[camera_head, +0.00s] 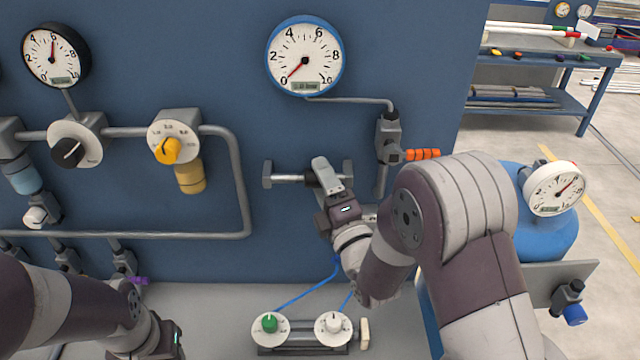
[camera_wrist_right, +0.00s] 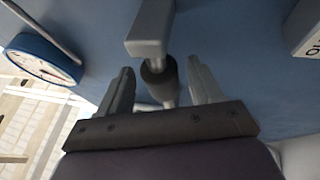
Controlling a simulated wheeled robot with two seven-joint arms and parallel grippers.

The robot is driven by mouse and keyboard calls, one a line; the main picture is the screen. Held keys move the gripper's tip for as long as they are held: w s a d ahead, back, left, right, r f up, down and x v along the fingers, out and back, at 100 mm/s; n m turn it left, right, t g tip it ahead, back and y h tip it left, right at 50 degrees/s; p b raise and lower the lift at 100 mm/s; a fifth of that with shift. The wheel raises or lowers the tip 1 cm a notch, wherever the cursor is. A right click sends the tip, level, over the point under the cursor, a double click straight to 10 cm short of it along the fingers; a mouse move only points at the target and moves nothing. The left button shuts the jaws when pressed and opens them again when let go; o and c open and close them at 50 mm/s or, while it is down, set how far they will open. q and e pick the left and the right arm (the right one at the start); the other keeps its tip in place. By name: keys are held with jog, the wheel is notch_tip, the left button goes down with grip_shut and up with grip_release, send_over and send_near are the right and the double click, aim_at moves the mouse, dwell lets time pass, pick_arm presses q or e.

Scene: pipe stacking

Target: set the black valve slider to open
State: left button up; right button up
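The black valve slider (camera_wrist_right: 159,76) sits on a short metal rail (camera_head: 287,178) fixed to the blue panel below the blue-rimmed gauge. In the head view only a dark sliver of it (camera_head: 312,179) shows beside my right gripper (camera_head: 325,172), which covers the rest. In the right wrist view my right gripper (camera_wrist_right: 160,66) is open, with one finger on each side of the slider. A gap shows between each finger and the slider. My left gripper (camera_head: 170,345) is low at the left and partly cut off by the frame, so its fingers cannot be made out.
The rail has grey end blocks (camera_head: 267,175). An orange-handled valve (camera_head: 423,154) is to its right, near my right forearm. A pipe (camera_head: 238,180) runs to its left. A blue tank (camera_head: 530,225) stands at the right. Green and white knobs (camera_head: 270,324) are below.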

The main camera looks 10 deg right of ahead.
jog(key=shift+d, duration=0.1)
jog(key=shift+s+f, duration=0.15)
jog(key=b+v, duration=0.4)
jog(key=v, duration=0.8)
jog(key=shift+s, duration=0.2)
jog(key=shift+d, duration=0.1)
